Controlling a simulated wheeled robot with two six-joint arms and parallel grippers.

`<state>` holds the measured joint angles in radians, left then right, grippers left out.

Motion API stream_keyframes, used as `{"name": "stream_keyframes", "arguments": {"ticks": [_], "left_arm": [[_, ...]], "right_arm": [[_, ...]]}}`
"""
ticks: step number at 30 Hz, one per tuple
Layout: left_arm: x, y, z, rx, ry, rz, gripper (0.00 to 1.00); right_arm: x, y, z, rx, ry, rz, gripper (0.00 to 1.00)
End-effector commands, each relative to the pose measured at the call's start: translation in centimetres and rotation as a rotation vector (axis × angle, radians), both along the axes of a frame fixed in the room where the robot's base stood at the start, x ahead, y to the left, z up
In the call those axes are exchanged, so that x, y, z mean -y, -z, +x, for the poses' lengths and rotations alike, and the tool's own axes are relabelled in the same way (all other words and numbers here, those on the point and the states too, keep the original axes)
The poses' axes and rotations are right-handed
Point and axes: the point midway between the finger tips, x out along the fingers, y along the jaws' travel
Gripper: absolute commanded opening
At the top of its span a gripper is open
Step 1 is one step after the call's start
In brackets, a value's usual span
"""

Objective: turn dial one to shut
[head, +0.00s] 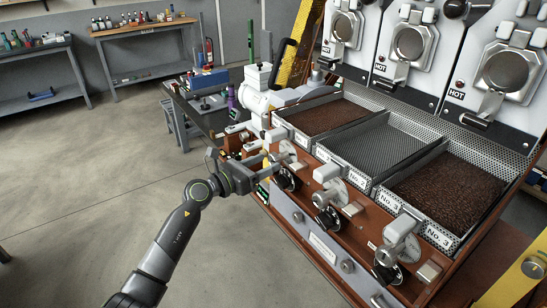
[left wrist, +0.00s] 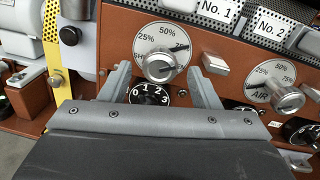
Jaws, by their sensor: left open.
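Dial one (left wrist: 160,50) is a pale round plate marked 25% and 50%, with a silver knob (left wrist: 158,68) at its middle, on the brown panel below the No. 1 label. It also shows in the head view (head: 287,150), partly behind my gripper. My left gripper (left wrist: 161,84) is open, with one finger on each side of the knob's lower area. The fingers look apart from the knob. In the head view my left gripper (head: 262,165) is at the panel's left end. The knob's exact setting is hard to read. My right gripper is not in view.
A black number dial (left wrist: 150,95) sits just below dial one, between my fingers. A second dial marked AIR (left wrist: 272,82) is to the right. A small metal lever (left wrist: 215,64) stands between them. Trays of beans (head: 322,116) lie behind the panel. The floor at left is clear.

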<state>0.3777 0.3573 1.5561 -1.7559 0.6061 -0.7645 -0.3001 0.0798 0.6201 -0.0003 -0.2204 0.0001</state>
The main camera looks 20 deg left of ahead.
Motion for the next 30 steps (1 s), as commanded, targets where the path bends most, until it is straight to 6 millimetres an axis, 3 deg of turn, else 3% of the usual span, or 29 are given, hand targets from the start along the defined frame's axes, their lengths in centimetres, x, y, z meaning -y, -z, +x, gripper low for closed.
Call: {"name": "stream_keyframes", "arguments": {"ticks": [7, 19, 27, 30], "left_arm": [[1.8, 0.0, 2.6, 0.000, 0.001, -0.002, 0.56], [2.1, 0.0, 3.1, 0.000, 0.000, 0.000, 0.56], [2.1, 0.0, 3.1, 0.000, 0.001, -0.001, 0.21], [2.1, 0.0, 3.1, 0.000, 0.001, -0.001, 0.13]], "right_arm": [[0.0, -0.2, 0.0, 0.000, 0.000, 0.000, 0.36], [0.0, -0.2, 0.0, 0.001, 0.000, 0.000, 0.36], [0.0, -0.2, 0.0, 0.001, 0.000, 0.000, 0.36], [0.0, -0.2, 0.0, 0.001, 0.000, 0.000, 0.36]]}}
